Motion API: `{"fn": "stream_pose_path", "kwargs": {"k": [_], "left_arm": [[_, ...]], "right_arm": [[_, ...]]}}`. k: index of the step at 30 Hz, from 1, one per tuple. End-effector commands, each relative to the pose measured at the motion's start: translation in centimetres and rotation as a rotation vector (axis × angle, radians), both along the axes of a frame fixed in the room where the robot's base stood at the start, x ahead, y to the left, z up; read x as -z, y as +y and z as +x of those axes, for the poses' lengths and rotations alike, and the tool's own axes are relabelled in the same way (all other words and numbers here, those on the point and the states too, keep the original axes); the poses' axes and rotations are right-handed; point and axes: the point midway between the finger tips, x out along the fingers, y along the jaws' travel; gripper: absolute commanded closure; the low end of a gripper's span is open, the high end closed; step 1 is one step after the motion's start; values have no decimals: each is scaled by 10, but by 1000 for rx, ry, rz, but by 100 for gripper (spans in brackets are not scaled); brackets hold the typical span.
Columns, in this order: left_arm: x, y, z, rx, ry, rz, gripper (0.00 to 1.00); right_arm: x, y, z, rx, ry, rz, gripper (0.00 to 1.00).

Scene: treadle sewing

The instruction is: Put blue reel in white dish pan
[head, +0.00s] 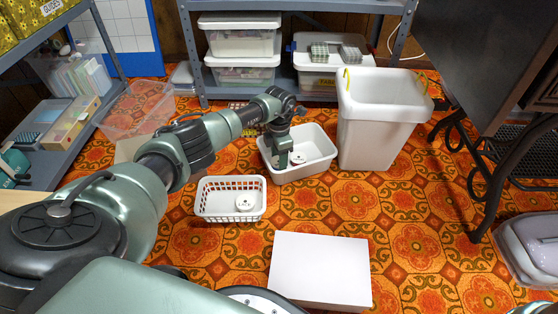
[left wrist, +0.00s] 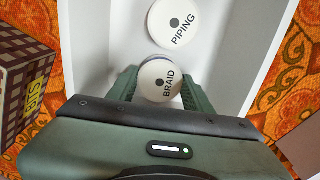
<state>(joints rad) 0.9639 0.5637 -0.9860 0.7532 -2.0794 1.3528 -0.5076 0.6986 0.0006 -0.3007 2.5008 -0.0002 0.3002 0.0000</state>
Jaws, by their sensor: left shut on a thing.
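The white dish pan (head: 318,166) stands on the patterned floor, left of the tall white bin. My left gripper (head: 282,162) reaches down inside it. In the left wrist view my left gripper (left wrist: 159,88) is shut on a round reel labelled BRAID (left wrist: 156,75), white-faced with a thin bluish-purple edge, held over the pan's interior. A second white-faced reel labelled PIPING (left wrist: 174,22) lies in the pan just beyond it. It also shows in the head view (head: 298,158). The gripper mostly hides the held reel in the head view. My right gripper is not in view.
The tall white bin (head: 378,130) is close on the right. A white box (head: 320,268) lies in front. Shelves stand behind; the treadle table is right.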

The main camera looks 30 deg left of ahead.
Motion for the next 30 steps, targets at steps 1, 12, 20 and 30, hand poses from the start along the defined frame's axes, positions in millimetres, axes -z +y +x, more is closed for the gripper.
{"fn": "stream_pose_path", "kwargs": {"k": [1,12,20,30], "left_arm": [[0,0,0,0,1,1,88],[3,0,0,0,1,1,28],[-10,1,0,-1,-1,1,28],[-84,1,0,0,-1,2,28]], "right_arm": [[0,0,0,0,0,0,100],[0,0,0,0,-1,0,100],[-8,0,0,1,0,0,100],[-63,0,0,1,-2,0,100]]}}
